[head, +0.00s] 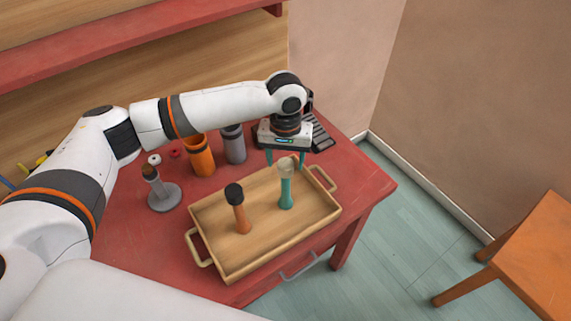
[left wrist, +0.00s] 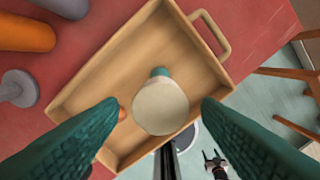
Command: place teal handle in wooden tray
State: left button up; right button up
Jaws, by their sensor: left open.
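The teal handle (head: 286,192) stands upright in the wooden tray (head: 265,249), toward its right side, with a cream rounded head on top. In the left wrist view its cream head (left wrist: 160,108) hides most of the teal part (left wrist: 160,72). My left gripper (head: 285,160) is open and empty, just above and around the head's level. In the left wrist view its two teal fingers lie either side of the head, with gaps between. A small dark pronged shape low in the left wrist view may be my right gripper; it is too small to read.
An orange handle with a black head (head: 240,213) stands in the tray's left part. A dark ridged object (head: 321,138) lies behind the gripper on the red table (head: 366,185).

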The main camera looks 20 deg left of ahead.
pick_arm(q)
notch_tip(320, 180, up, 10)
jog(key=b, duration=0.2)
jog(key=shift+f, duration=0.15)
dwell(0.4)
